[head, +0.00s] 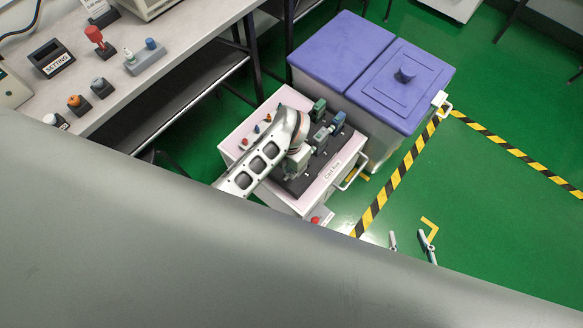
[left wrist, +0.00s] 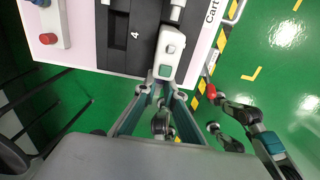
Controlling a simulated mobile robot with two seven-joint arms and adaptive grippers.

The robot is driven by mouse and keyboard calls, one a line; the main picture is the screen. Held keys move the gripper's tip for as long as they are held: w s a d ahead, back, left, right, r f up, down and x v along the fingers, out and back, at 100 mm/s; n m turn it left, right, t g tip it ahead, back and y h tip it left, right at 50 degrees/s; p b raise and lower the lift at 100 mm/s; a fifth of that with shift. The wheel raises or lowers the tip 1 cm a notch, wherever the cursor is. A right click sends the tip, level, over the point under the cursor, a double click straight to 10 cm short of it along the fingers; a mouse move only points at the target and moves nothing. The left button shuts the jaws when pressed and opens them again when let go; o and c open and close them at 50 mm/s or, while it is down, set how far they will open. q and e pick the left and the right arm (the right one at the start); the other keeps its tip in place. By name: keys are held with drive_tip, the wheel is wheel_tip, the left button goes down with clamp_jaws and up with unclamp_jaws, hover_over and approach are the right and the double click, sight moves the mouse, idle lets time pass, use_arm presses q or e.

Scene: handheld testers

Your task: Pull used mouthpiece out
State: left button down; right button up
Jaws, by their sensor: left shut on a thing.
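A white handheld tester (left wrist: 170,58) with a green button lies at the black tray (left wrist: 115,58) on the cart top. A pale tube, which looks like the mouthpiece (left wrist: 178,10), sticks out of its far end, partly cut off by the frame. My left gripper (left wrist: 164,92) is shut on the tester's near end, with one finger on each side. In the head view my left arm hides much of the tester and the fingers. My right gripper (head: 408,242) is open and empty, low beyond the cart's front right, apart from the tester.
Other testers, one green (head: 318,110) and one blue (head: 338,122), stand on the tray. The pink-topped cart (head: 234,145) has a side handle. Grey bins with purple lids (head: 345,45) stand behind it. A bench (head: 185,35) with small devices is left.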

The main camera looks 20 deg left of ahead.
use_arm(q)
drive_tip(key=shift+s+a+p, duration=0.25)
drive_tip(key=shift+s, duration=0.4)
drive_tip(key=shift+s+a+p, duration=0.25)
drive_tip(key=shift+s, duration=0.45)
drive_tip(key=shift+s+a+p, duration=0.25)
drive_tip(key=shift+s, duration=0.4)
use_arm(e)
drive_tip(key=shift+w+r+t, duration=0.15)
drive_tip(key=shift+w+r, duration=0.2)
drive_tip(key=shift+r, duration=0.4)
drive_tip(key=shift+w+r+t, duration=0.15)
drive_tip(key=shift+w+r, duration=0.15)
drive_tip(key=shift+r, duration=0.4)
